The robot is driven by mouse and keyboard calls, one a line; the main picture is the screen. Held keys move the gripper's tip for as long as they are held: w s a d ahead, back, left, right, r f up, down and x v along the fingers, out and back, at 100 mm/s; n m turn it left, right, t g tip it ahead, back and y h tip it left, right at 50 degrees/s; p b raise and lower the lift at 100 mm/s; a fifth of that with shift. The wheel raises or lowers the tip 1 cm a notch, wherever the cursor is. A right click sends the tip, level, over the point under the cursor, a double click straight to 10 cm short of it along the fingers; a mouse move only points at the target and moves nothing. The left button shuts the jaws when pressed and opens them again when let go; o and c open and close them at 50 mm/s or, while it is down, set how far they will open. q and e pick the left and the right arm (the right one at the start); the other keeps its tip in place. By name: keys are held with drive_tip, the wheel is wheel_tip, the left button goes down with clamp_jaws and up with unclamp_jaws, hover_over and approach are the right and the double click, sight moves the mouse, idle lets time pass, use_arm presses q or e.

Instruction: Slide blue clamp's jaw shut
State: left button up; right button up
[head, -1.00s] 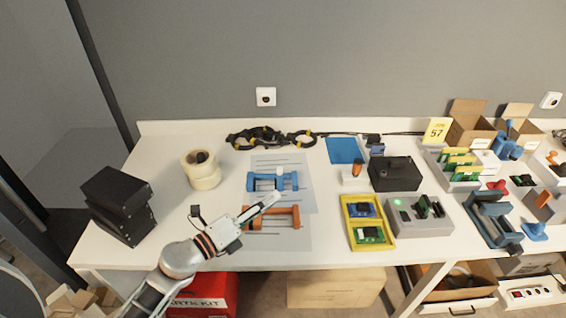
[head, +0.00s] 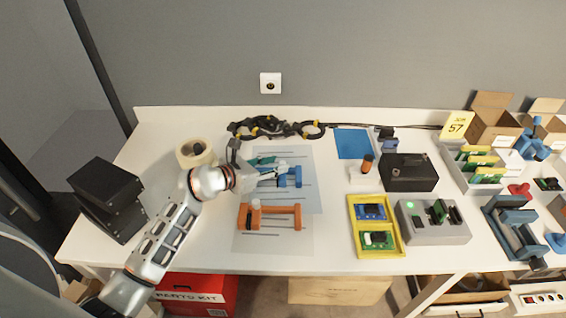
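The blue clamp (head: 297,177) lies on a grey sheet in the middle of the table. Its left part is hidden behind my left gripper (head: 277,169). The gripper reaches in from the left, with its fingertips over or at the clamp. I cannot tell whether they touch it or how far apart they are. The clamp's jaw is too covered to show its position. An orange clamp (head: 285,211) lies just in front, on its own grey sheet. My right gripper is not in view.
A tape roll (head: 186,154) stands left, partly behind my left arm. Black boxes (head: 108,190) stand at the table's left end. Coiled black cables (head: 258,129) lie behind. A yellow tray (head: 353,235) and a grey fixture (head: 432,233) stand right. A larger blue-grey clamp (head: 507,228) lies farther right.

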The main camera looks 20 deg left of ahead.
sight(282, 163)
use_arm(q)
drive_tip(key=shift+x, duration=1.85)
clamp_jaws()
drive_tip(key=shift+s+a+p, duration=0.1)
drive_tip(key=shift+s+a, duration=0.2)
drive_tip(key=shift+a, duration=0.75)
drive_tip(key=shift+s+a+p, duration=0.1)
drive_tip(key=shift+s+a, duration=0.25)
drive_tip(key=shift+a, duration=0.75)
drive_tip(key=shift+s+a+p, duration=0.1)
drive_tip(key=shift+s+a, duration=0.2)
drive_tip(key=shift+a, duration=0.75)
unclamp_jaws()
